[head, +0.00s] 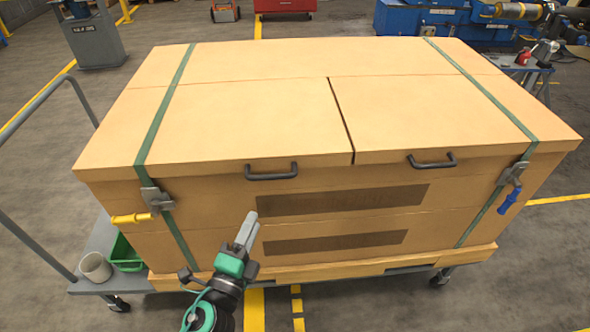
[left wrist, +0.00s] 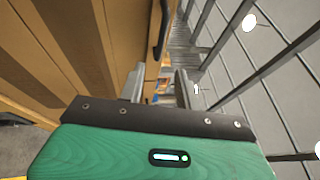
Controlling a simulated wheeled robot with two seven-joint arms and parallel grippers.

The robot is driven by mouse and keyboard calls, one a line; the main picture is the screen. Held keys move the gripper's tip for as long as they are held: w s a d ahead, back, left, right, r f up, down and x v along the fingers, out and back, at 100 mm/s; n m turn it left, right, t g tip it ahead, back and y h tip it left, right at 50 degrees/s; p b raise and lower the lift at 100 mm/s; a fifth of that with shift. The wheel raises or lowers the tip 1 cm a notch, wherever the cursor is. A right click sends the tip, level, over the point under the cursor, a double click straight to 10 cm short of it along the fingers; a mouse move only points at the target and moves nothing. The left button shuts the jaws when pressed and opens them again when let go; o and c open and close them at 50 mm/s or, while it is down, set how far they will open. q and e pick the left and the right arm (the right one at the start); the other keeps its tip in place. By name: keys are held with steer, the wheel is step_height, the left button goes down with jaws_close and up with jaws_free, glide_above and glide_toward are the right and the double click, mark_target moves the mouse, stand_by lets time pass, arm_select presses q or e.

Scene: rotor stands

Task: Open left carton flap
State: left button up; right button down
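A large tan carton (head: 330,210) stands on a wheeled cart. Its left flap (head: 240,115) lies flat and closed, with a dark handle (head: 271,172) on its front edge. The right flap (head: 430,110) is also flat, with its own handle (head: 432,161); a narrow dark gap parts the two flaps. My left gripper (head: 250,222) is in front of the carton, below and slightly left of the left handle, apart from it. In the left wrist view its fingers (left wrist: 157,85) are spread with nothing between them; a dark handle (left wrist: 161,35) shows beyond. My right gripper is out of view.
A green strap (head: 160,120) crosses the left flap to a buckle with a yellow lever (head: 131,218). Another strap (head: 485,90) crosses the right flap, its buckle having a blue lever (head: 508,201). A cup (head: 95,267) and green bin (head: 125,254) sit at the cart's left.

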mark_target(271, 175)
arm_select(q)
steer(key=p+x, duration=0.4)
steer(key=x, duration=0.9)
steer(key=shift+w+r, duration=0.2)
steer(key=shift+w, duration=0.1)
steer(key=shift+a, duration=0.1)
jaws_close()
